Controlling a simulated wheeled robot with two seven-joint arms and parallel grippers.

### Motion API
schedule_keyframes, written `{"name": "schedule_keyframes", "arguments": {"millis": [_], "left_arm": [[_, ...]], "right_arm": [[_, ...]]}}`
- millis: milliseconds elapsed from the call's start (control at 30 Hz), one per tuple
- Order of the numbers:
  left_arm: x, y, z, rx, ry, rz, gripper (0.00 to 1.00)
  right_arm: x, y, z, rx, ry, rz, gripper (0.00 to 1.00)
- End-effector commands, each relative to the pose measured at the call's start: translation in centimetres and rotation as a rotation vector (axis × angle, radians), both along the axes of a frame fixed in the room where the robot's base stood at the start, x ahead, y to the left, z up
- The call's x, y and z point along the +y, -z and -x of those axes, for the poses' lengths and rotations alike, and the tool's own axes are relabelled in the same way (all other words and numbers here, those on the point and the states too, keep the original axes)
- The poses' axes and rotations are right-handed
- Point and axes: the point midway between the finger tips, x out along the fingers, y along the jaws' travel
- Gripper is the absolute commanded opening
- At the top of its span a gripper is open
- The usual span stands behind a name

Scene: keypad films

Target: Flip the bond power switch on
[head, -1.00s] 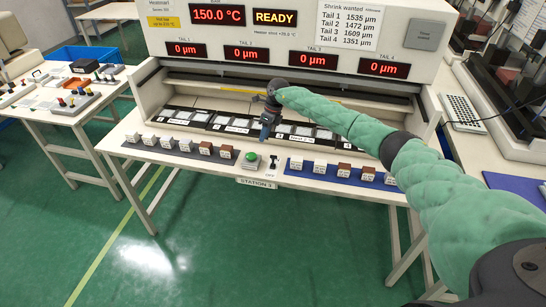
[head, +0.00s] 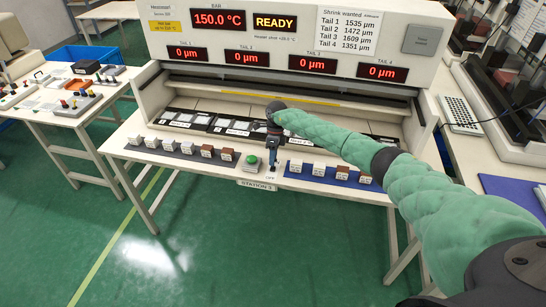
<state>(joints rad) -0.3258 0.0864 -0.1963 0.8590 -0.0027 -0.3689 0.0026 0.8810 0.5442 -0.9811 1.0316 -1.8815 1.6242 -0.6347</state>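The power switch (head: 271,171) is on the front edge of the white bench, just right of a green button (head: 249,162). A small label reading OFF lies below it. My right gripper (head: 274,153) points down right at the switch and covers its upper part. Its fingers are small and dark here, so I cannot tell whether they are open or shut, or whether they touch the lever. The lever's position is mostly hidden. My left gripper is not in view.
Small labelled blocks stand on a grey strip (head: 166,151) left of the button and a blue strip (head: 296,175) right of the switch. The heater machine (head: 290,22) rises behind, reading 150.0 °C and READY. A side table (head: 38,108) stands left.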

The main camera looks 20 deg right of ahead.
Motion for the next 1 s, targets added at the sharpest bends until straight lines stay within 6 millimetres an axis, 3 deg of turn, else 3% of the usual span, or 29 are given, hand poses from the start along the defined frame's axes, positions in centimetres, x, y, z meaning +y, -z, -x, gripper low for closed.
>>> {"name": "schedule_keyframes", "arguments": {"millis": [200, 467, 633, 867, 900, 1000], "left_arm": [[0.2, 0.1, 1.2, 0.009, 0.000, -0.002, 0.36], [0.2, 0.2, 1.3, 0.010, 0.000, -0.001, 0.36], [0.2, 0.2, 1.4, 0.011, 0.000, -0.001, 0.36], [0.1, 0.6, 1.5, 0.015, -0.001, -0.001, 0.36], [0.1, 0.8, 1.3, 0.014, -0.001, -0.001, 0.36], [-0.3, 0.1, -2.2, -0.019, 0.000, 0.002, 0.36]], "right_arm": [[0.1, 0.9, 0.3, 0.002, 0.001, 0.000, 0.31], [0.1, 1.0, 0.3, 0.000, 0.001, 0.000, 0.31], [0.2, 1.0, 0.3, 0.000, 0.001, 0.000, 0.00], [0.1, 1.2, 0.3, 0.005, 0.001, -0.002, 0.00], [0.1, 1.3, 0.2, 0.008, 0.001, -0.005, 0.00], [0.1, 1.5, 0.1, 0.025, 0.002, -0.016, 0.00]]}}
